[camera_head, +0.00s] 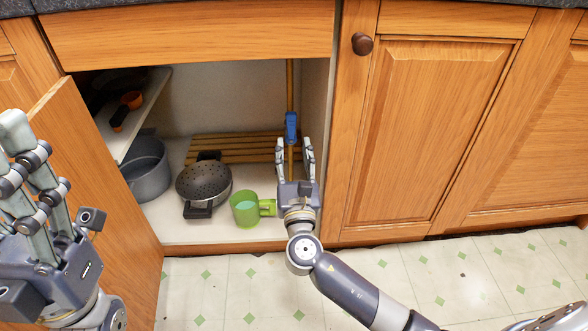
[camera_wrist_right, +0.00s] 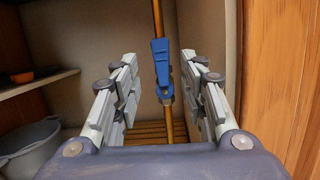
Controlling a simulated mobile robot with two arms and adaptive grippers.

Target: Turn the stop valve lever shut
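The stop valve's blue lever (camera_head: 291,127) points up along a vertical copper pipe (camera_head: 290,85) at the back right of the open cabinet. It also shows in the right wrist view (camera_wrist_right: 161,62), with its lower end at the valve body. My right gripper (camera_head: 295,146) is inside the cabinet in front of the pipe. Its fingers are open, one on each side of the pipe, with the lever beyond and between them; I see no contact. My left gripper (camera_head: 20,150) is at the left edge in front of the open door, empty, its fingers spread apart.
A green mug (camera_head: 246,209) stands left of my right wrist. A dark colander (camera_head: 204,183), a grey pot (camera_head: 147,168) and a slatted wooden rack (camera_head: 235,149) are farther in. A shelf (camera_head: 137,120) is at left. The open door (camera_head: 95,170) and the right cabinet wall flank the opening.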

